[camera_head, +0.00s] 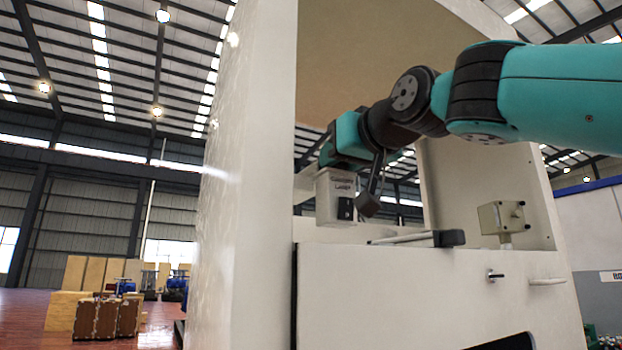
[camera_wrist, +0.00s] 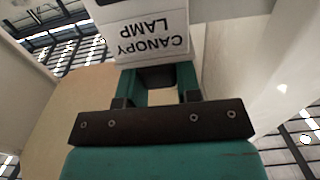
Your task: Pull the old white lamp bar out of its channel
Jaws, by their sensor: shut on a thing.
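In the head view the teal wrist sits just above the block, and the fingertips are hidden. The channel cannot be clearly made out, so I cannot tell how far the bar sits in it.
The cabinet's tall white side panel (camera_head: 243,190) stands close on the left. Below the bar is a ledge with a grey bar with a dark end (camera_head: 448,238) and a beige box on a stub (camera_head: 501,217). Small pegs (camera_head: 547,282) stick out of the front. Brown crates (camera_head: 108,316) stand far off.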

